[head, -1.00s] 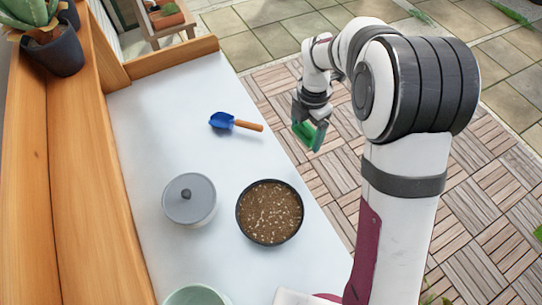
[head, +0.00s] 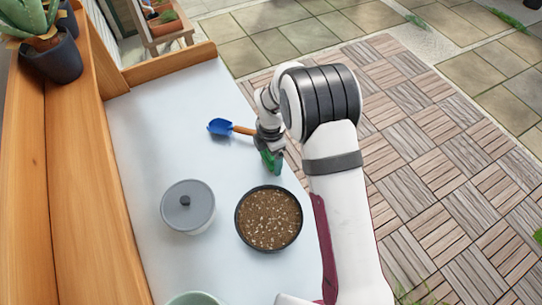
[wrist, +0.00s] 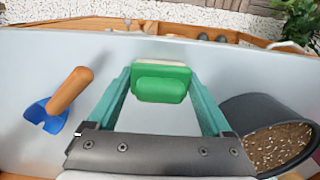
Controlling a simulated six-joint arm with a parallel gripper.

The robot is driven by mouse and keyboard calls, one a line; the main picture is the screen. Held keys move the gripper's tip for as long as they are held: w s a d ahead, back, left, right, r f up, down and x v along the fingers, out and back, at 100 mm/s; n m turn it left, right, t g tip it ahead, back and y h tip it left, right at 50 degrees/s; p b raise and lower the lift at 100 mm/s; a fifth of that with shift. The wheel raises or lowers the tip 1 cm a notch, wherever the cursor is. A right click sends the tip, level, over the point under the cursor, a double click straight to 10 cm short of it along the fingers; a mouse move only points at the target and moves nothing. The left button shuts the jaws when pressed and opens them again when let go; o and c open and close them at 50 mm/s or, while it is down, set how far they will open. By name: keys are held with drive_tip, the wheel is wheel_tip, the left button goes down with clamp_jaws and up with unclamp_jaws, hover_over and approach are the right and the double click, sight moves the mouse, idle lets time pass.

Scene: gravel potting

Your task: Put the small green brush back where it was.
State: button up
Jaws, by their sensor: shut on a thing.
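The small green brush (wrist: 162,83) is between the teal fingers of my gripper (wrist: 160,95) in the wrist view. My gripper (head: 269,158) is shut on it. In the head view the brush (head: 272,164) is mostly hidden by the gripper and shows as a green patch near the right edge of the white table (head: 160,130). It is between the blue trowel and the bowl of soil. I cannot tell its exact height above the table.
A blue trowel with an orange handle (head: 222,127) lies beyond the gripper. A dark bowl of gravelly soil (head: 268,218) stands nearer, beside a grey lidded pot (head: 188,206). A pale green bowl (head: 195,299) is at the front edge. The table's left middle is clear.

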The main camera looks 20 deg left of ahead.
drive_tip(key=o, duration=1.1)
drive_tip(key=shift+f, duration=0.1)
wheel_tip(320, 180, up, 12)
drive_tip(key=shift+r, duration=0.2)
drive_tip(key=s+d+r+m, duration=0.6)
drive_tip(key=d+r+m, duration=0.2)
drive_tip(key=d+m, duration=0.3)
drive_tip(key=s+d+m, duration=0.3)
drive_tip(key=s+m, duration=0.3)
drive_tip(key=m, duration=0.1)
drive_tip(key=s+d+m+y, duration=0.1)
drive_tip(key=s+d+m, duration=0.1)
drive_tip(key=s+m, duration=0.5)
drive_tip(key=s+d+r+m, duration=0.1)
drive_tip(key=s+d+m, duration=0.2)
drive_tip(key=s+m, duration=0.3)
drive_tip(key=shift+s+d+r+m+y, duration=0.1)
drive_tip(key=shift+s+d+m+y, duration=0.25)
drive_tip(key=shift+m, duration=0.45)
drive_tip(key=shift+w, duration=0.1)
